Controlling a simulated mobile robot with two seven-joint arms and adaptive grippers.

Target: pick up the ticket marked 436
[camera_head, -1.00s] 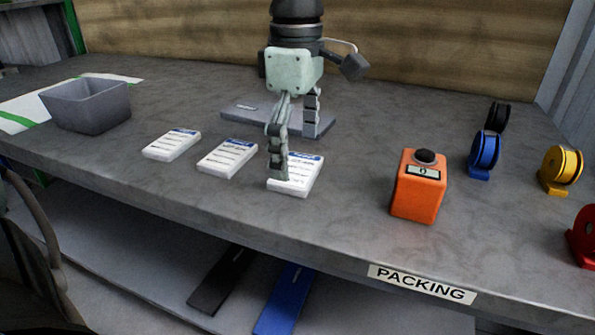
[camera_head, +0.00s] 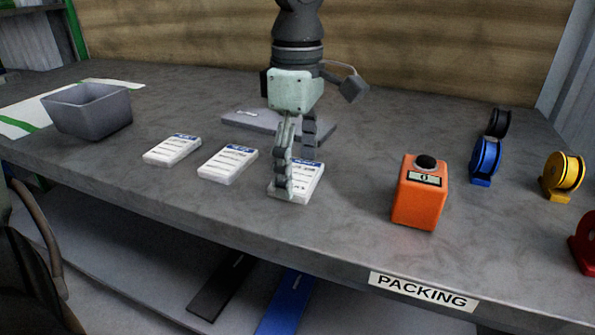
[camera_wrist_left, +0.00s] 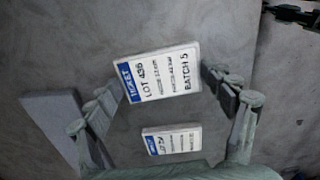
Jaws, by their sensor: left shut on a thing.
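The ticket marked LOT 436 (camera_wrist_left: 160,73) is a white pad with a blue band, face up in the left wrist view. In the head view it is the rightmost of three tickets (camera_head: 307,181), on the table and partly hidden by a finger. My left gripper (camera_head: 297,176) reaches down over it and is shut on it, one finger at each side; the left wrist view shows the fingertips (camera_wrist_left: 162,88) at its two ends. A middle ticket (camera_head: 228,163) and a left ticket (camera_head: 172,149) lie to its left. My right gripper is not in view.
A grey bin (camera_head: 92,112) stands at the left. A flat grey plate (camera_head: 250,121) lies behind the gripper. An orange box with a black knob (camera_head: 418,195) stands to the right, with several coloured reels, one blue (camera_head: 485,158), beyond it. The table between the tickets and the orange box is clear.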

